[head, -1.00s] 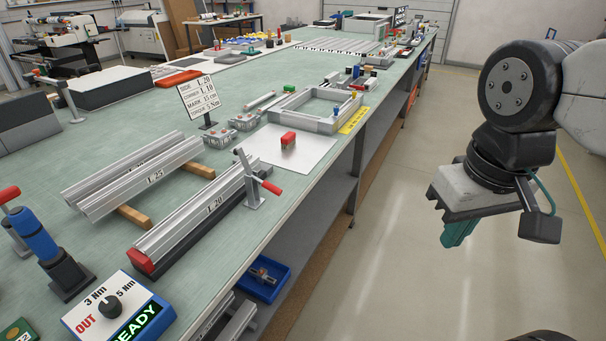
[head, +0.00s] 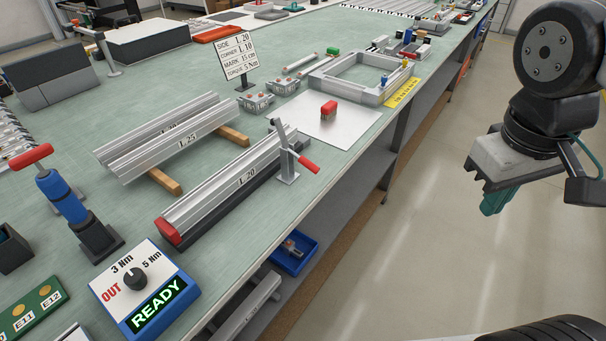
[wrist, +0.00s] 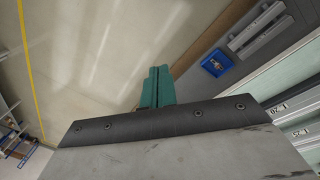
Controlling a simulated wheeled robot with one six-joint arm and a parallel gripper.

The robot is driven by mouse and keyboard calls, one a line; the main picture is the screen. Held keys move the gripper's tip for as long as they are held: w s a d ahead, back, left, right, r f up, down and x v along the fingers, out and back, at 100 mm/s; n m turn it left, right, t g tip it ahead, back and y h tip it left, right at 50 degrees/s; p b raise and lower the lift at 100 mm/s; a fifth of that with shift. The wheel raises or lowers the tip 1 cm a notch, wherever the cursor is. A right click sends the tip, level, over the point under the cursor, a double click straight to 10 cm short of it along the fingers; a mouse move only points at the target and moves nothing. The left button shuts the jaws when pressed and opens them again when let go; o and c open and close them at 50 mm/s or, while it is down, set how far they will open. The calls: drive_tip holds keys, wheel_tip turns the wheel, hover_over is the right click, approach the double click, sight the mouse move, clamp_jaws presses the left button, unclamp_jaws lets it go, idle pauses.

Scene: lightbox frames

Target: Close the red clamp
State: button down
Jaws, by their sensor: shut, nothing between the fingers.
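The red clamp (head: 287,163) is a grey upright bracket with a red handle (head: 308,165). It stands near the table's front edge, at the far end of the L 20 profile (head: 222,190). Its handle slants down to the right toward the edge, and a grey bar rises up to the left from the pivot. My gripper (head: 497,201) has teal fingers, which are shut and empty. It hangs over the open floor, well right of the clamp. The teal fingers also show in the wrist view (wrist: 157,87). I cannot make out the clamp there.
A blue-white torque box (head: 146,289) reading READY and a blue tool with a red handle (head: 65,198) stand at the near left. A blue bin (head: 293,254) sits on the lower shelf. The floor at right is clear.

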drive_tip(key=w+a+f+n+t+h, duration=0.1)
drive_tip(key=w+a+f+n+h, duration=0.2)
drive_tip(key=w+a+n, duration=0.3)
drive_tip(key=w+a+f+n+t+h, duration=0.2)
drive_tip(key=w+a+n+h, duration=0.15)
drive_tip(key=w+n, duration=0.35)
drive_tip(key=w+a+f+n+t+y, duration=0.1)
drive_tip(key=a+f+n+t, duration=0.2)
drive_tip(key=a+n, duration=0.3)
drive_tip(key=w+a+f+n+t+y, duration=0.1)
drive_tip(key=a+f+n+t, duration=0.2)
drive_tip(key=a, duration=1.1)
drive_tip(key=f+n, duration=0.1)
drive_tip(key=n, duration=0.1)
drive_tip(key=shift+w+f+n+t, duration=0.15)
drive_tip(key=shift+w+n+t, duration=0.25)
drive_tip(key=x, duration=1)
drive_tip(key=shift+d, duration=0.15)
